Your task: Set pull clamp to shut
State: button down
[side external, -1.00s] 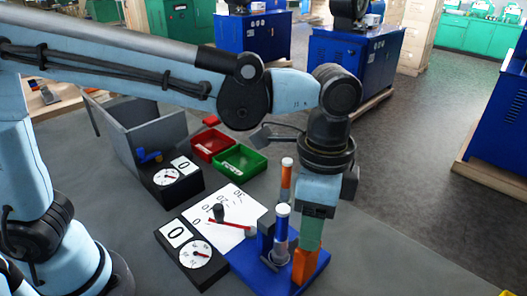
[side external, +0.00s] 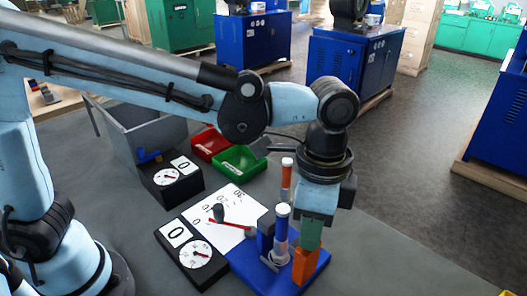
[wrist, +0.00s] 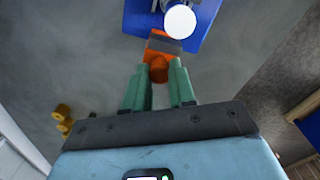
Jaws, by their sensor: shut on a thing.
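The clamp fixture is a blue base (side external: 247,262) at the front of the table, carrying grey and blue upright parts and a white-topped post (side external: 282,211). An orange block-like handle (side external: 304,268) stands at its right front. My gripper (side external: 308,240) comes down from above with its green fingers at the handle's top. In the wrist view the orange handle (wrist: 160,68) lies between the two green fingers, and the white post top (wrist: 180,22) is just beyond. My gripper is shut on the handle. How the clamp's inner parts meet is hidden.
Two black boxes with dials, a near one (side external: 192,252) and a far one (side external: 170,178), stand left of the fixture. A white number sheet (side external: 238,202) lies between. A red bin (side external: 208,144), a green bin (side external: 240,160) and a grey bin (side external: 155,128) stand behind.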

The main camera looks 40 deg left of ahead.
jog(key=shift+a, duration=1.15)
jog(key=c, duration=0.9)
grip_release()
jog(key=shift+r, duration=0.1)
jog(key=r, duration=1.2)
jog(key=shift+w, duration=0.2)
jog(key=shift+a+f, duration=0.1)
jog(key=shift+a, duration=0.05)
jog(key=a+f+n+t, duration=0.2)
jog(key=a+f+n, duration=0.2)
jog(key=a, duration=0.3)
jog(key=s+a+f+n+t, duration=0.1)
jog(key=a+f+n+t, duration=0.2)
jog(key=a, duration=0.4)
jog(key=a+f+n+t, duration=0.2)
jog(key=a+f+n, duration=0.3)
jog(key=a, duration=0.3)
jog(key=shift+s+n+t, duration=0.3)
